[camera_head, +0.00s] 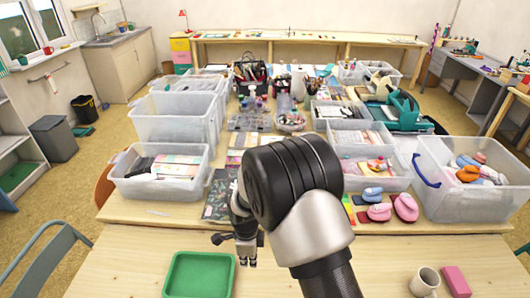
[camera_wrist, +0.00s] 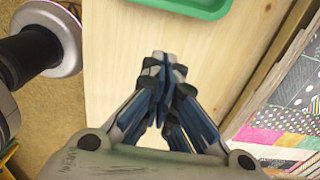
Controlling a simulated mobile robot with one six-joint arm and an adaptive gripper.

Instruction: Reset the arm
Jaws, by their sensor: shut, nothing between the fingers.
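My gripper (camera_head: 247,258) hangs over the front table, behind the right end of the green tray (camera_head: 200,257) in the head view. In the wrist view my gripper (camera_wrist: 163,62) has its fingertips together with nothing between them, above bare wood. The green tray (camera_wrist: 190,6) shows at the top edge of the wrist view. The tray looks empty. My arm covers the middle of the head view and hides part of the table behind it.
Pink, blue and red stamps (camera_head: 379,212) lie right of my arm by colored inkpads. Clear bins (camera_head: 160,186) stand left and another bin (camera_head: 470,205) stands right. A cup (camera_head: 425,281) and a pink block (camera_head: 457,281) stand at front right. Patterned paper (camera_wrist: 290,100) lies beside my gripper.

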